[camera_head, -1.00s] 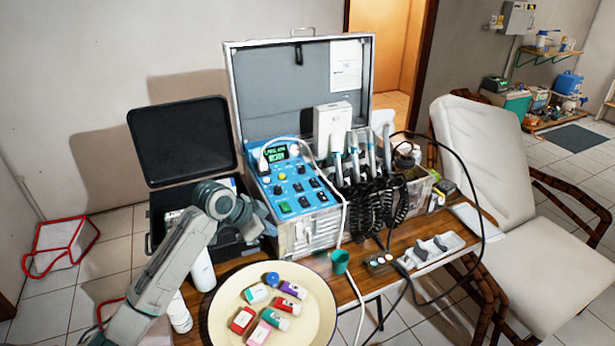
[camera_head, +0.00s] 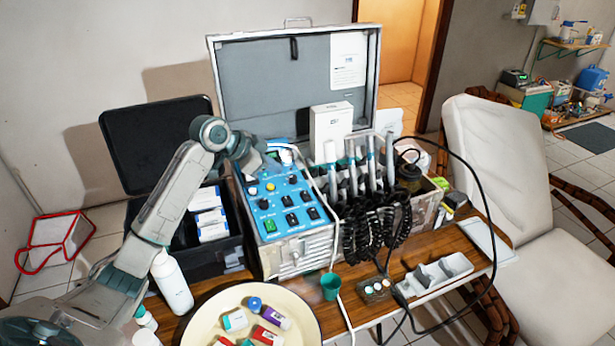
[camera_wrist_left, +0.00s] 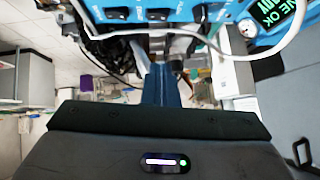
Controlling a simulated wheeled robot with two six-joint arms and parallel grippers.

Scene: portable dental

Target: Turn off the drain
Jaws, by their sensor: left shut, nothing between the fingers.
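The blue control panel (camera_head: 283,207) of the metal case shows in the head view, with several small rocker switches and knobs. A rocker at its lower left (camera_head: 269,224) is lit green; the other rockers look dark. The switch labels are too small to read, so I cannot tell which one is the drain. My left gripper (camera_head: 262,163) is over the panel's upper left part, shut and empty, covering part of the display. In the left wrist view, the panel (camera_wrist_left: 150,8) is at the top, with the shut fingers (camera_wrist_left: 163,85) below it. My right gripper is not in view.
A white cable (camera_head: 335,222) runs down past the panel. Handpieces (camera_head: 368,160) with coiled black hoses stand to its right. A black open case (camera_head: 222,253) is at left. A round tray (camera_head: 196,325) and green cup (camera_head: 330,287) are in front.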

